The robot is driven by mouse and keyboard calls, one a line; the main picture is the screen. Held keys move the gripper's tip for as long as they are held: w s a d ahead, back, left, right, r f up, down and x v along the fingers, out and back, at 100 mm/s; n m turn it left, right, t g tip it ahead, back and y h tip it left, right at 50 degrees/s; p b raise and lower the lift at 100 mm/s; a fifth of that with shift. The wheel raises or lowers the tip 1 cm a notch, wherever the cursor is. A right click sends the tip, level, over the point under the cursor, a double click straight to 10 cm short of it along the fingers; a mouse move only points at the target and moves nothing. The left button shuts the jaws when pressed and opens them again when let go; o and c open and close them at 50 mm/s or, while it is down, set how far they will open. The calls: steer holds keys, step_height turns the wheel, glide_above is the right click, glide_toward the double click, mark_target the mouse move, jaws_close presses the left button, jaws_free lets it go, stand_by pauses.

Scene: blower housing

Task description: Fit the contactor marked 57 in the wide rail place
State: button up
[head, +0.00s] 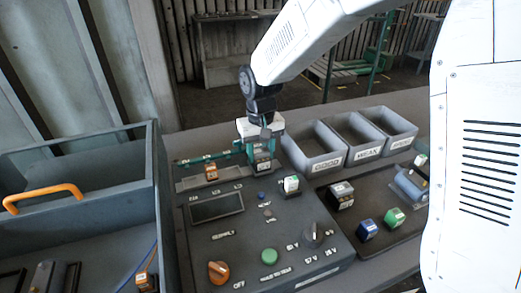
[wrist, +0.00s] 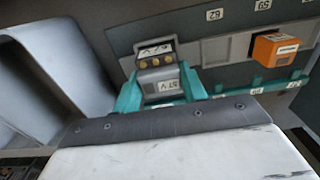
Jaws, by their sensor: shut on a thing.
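My gripper (head: 257,149) is shut on a dark grey contactor (head: 262,162) at the right end of the rail strip at the back of the grey panel. In the wrist view the teal fingers of my gripper (wrist: 160,92) stand on both sides of the contactor (wrist: 157,67). Its white label seems to read 57, and brass terminals show on top. The rail (head: 190,184) also shows in the wrist view (wrist: 214,51), with an orange block (wrist: 275,48) seated on it. Whether the contactor touches the rail is hidden.
The orange block (head: 211,172) is left of my gripper. Bins marked GOOD (head: 325,164) and WEAK (head: 367,153) and a third bin stand right. The panel has a screen (head: 216,207) and knobs. Loose blocks, blue (head: 367,230) and green (head: 394,217), lie on a dark tray.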

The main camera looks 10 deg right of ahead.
steer(key=shift+f, duration=0.1)
steer(key=o, duration=1)
step_height(320, 180, up, 8)
steer(key=shift+f, duration=0.1)
